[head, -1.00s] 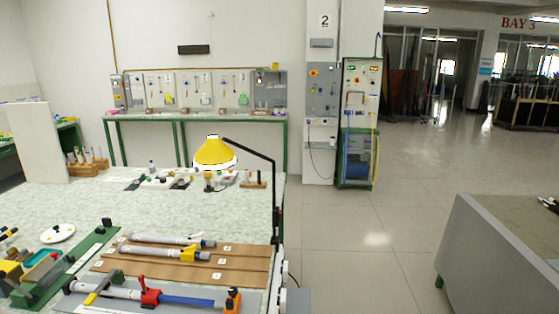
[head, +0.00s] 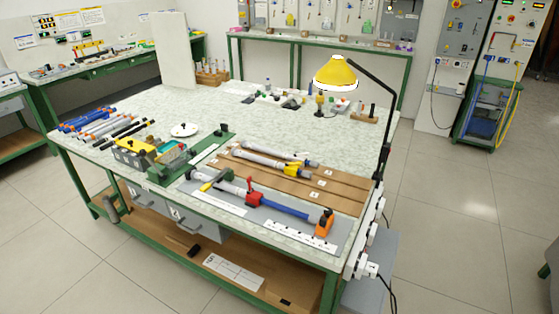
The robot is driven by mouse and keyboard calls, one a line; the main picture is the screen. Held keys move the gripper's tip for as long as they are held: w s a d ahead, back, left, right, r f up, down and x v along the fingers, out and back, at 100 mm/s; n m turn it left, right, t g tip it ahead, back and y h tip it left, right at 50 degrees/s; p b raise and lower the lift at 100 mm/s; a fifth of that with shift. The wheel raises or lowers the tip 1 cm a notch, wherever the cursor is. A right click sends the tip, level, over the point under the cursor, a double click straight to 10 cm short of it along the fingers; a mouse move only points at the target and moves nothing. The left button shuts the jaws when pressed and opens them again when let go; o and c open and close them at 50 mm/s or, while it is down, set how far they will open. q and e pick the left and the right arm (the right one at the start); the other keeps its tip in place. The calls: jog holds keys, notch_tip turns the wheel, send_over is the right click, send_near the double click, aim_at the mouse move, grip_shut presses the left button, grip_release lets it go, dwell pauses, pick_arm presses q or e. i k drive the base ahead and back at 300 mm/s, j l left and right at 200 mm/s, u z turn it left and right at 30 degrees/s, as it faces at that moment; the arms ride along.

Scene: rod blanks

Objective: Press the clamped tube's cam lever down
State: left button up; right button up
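A telescoping tube lies on a grey board (head: 303,242) at the front edge of the bench. Its thick grey part (head: 230,188) is at the left and its thin blue part (head: 285,208) at the right. A red collar (head: 254,197) with a red lever (head: 249,183) sticking up sits where they meet. A yellow-green handle (head: 211,183) crosses the grey part near its left end. An orange block (head: 324,225) stands at the blue end. Neither of my grippers is in view.
Two more grey tubes lie on a brown numbered board (head: 335,191) behind, one with a yellow collar (head: 291,170). A yellow lamp (head: 335,74) overhangs the bench (head: 270,122). Rods (head: 90,122) and a green fixture (head: 180,167) lie left. Floor in front and right is clear.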

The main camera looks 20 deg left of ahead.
aim_at(254, 197)
jog(key=j+z, duration=0.15)
jog(key=j, duration=0.6)
jog(key=j+z, duration=0.1)
jog(key=j, duration=0.65)
jog(key=j+z, duration=0.15)
jog(key=j, duration=0.6)
jog(key=k+j+z, duration=0.1)
jog(key=j, duration=0.6)
jog(key=k+j+z, duration=0.15)
jog(key=j, duration=0.6)
